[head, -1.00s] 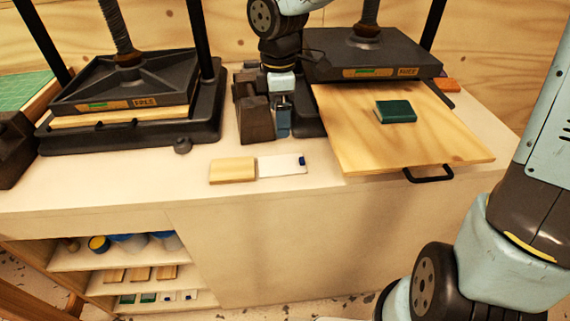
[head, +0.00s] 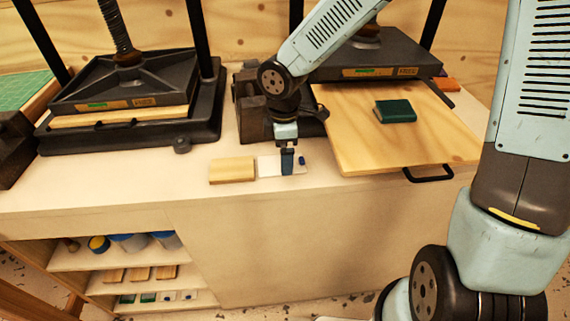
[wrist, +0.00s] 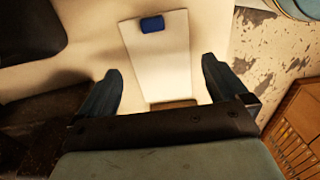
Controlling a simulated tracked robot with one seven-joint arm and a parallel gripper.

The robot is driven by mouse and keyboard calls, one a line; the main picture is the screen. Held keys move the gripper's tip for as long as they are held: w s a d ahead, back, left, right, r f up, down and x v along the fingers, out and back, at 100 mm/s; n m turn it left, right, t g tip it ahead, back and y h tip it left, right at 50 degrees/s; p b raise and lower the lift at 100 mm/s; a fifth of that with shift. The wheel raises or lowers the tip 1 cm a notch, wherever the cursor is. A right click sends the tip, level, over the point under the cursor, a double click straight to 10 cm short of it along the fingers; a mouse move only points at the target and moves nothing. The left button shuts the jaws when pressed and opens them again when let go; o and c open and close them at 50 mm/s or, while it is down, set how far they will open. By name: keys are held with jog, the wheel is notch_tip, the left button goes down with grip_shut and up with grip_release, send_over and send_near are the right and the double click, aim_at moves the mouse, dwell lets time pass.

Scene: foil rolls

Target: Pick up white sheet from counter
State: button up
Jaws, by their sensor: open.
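The white sheet (head: 268,167) lies flat on the counter with a small blue piece at its right end. In the wrist view the white sheet (wrist: 160,58) lies between the two fingers, with the blue piece (wrist: 152,24) at its far end. My gripper (head: 287,170) is over the sheet in the head view and hides part of it. In the wrist view my gripper (wrist: 158,88) is open, one finger on each side of the sheet, with nothing held. I cannot tell the exact height of the fingertips above the counter.
A wooden block (head: 232,170) lies just left of the sheet. A pale wooden board (head: 400,150) with a dark green block (head: 395,111) is to the right. A black press (head: 130,90) stands at the left. The counter (head: 110,180) is clear in front of it.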

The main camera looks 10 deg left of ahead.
jog(key=shift+f, duration=0.9)
jog(key=c, duration=1)
jog(key=shift+o, duration=0.2)
jog(key=shift+r, duration=0.1)
